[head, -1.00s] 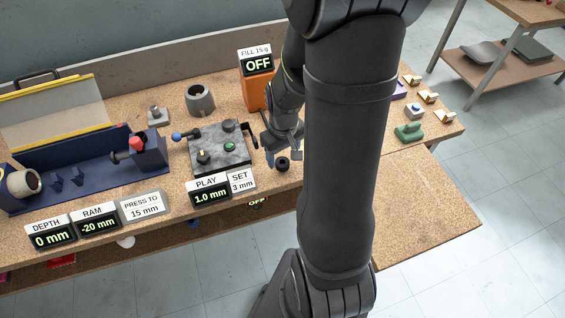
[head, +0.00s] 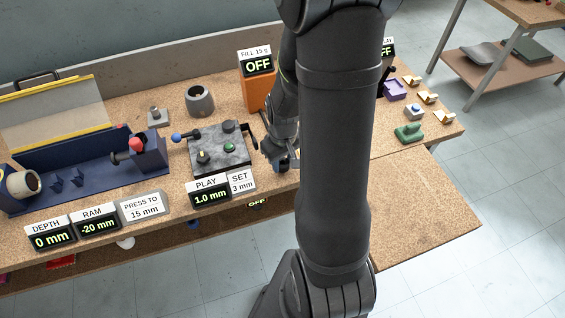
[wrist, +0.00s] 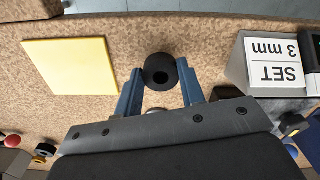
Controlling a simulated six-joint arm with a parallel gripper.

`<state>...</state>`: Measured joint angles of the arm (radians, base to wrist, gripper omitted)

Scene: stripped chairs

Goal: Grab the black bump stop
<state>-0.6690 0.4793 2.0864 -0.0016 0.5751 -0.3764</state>
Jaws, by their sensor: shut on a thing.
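The black bump stop (wrist: 160,71) is a short black ring with a hole in its middle. In the wrist view it sits between the tips of the two blue fingers of my gripper (wrist: 160,85), which are shut on it. It shows over the cork-coloured bench top near the front edge; I cannot tell whether it still touches the bench. In the head view my gripper (head: 284,163) is low over the bench, right of the grey stone-like block, and the bump stop is hidden there by the gripper.
A yellow square (wrist: 72,65) lies beside the bump stop in the wrist view. The SET 3 mm sign (head: 242,181) stands close by my gripper. The block with knobs (head: 219,148) and an orange FILL box (head: 258,93) stand near. My own arm hides the bench behind it.

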